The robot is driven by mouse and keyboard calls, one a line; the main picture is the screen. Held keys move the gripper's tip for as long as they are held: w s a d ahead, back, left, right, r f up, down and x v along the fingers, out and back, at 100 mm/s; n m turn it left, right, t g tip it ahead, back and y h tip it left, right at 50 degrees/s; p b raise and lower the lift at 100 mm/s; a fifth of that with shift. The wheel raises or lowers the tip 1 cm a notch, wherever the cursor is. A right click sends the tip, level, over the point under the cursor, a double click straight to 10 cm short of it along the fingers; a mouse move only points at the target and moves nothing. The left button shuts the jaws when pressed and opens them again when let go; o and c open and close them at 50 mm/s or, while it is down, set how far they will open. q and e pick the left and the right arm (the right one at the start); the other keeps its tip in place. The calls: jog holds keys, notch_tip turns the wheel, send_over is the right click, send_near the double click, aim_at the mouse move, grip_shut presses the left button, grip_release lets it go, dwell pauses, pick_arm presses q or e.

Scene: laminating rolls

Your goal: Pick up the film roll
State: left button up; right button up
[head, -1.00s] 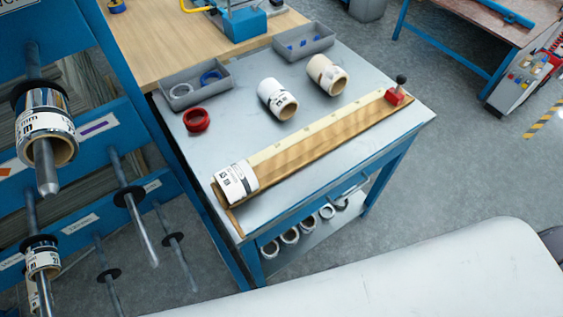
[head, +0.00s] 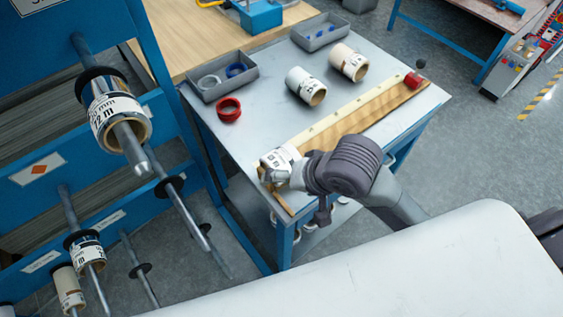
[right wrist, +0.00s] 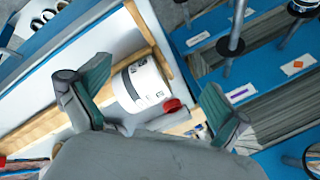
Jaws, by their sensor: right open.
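A white labelled film roll (head: 279,160) lies on its side on the near left end of the wooden measuring board (head: 375,126) on the grey table. My right gripper (head: 296,172) has come in from the right at this roll and partly covers it. In the right wrist view the roll (right wrist: 142,84) shows between the two spread fingers of my right gripper (right wrist: 156,80), which is open. I cannot tell whether a finger touches the roll. My left gripper is not in view.
Two more rolls, one white (head: 306,86) and one beige (head: 349,62), lie farther back on the table. A red ring (head: 229,109) and grey bins (head: 222,77) are nearby. A blue rack with rods and rolls (head: 115,112) stands close on the left.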

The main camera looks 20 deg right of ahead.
aim_at(287, 161)
jog(key=w+d+r+m+h, duration=0.2)
jog(key=w+d+r+m, duration=0.3)
jog(key=m, duration=0.4)
jog(key=shift+g, duration=0.3)
jog(key=a+f, duration=0.1)
jog(key=f, duration=0.1)
jog(key=w+f, duration=0.1)
jog(key=a+f+b, duration=0.1)
jog(key=f, duration=0.1)
jog(key=shift+w+a+f, duration=0.25)
jog(key=shift+a+f, duration=0.05)
jog(key=shift+a+x, duration=0.15)
jog(key=shift+x, duration=1.3)
jog(key=shift+a+x, duration=0.1)
jog(key=shift+x, duration=1.4)
jog(key=shift+r, duration=0.1)
jog(key=c, duration=1.2)
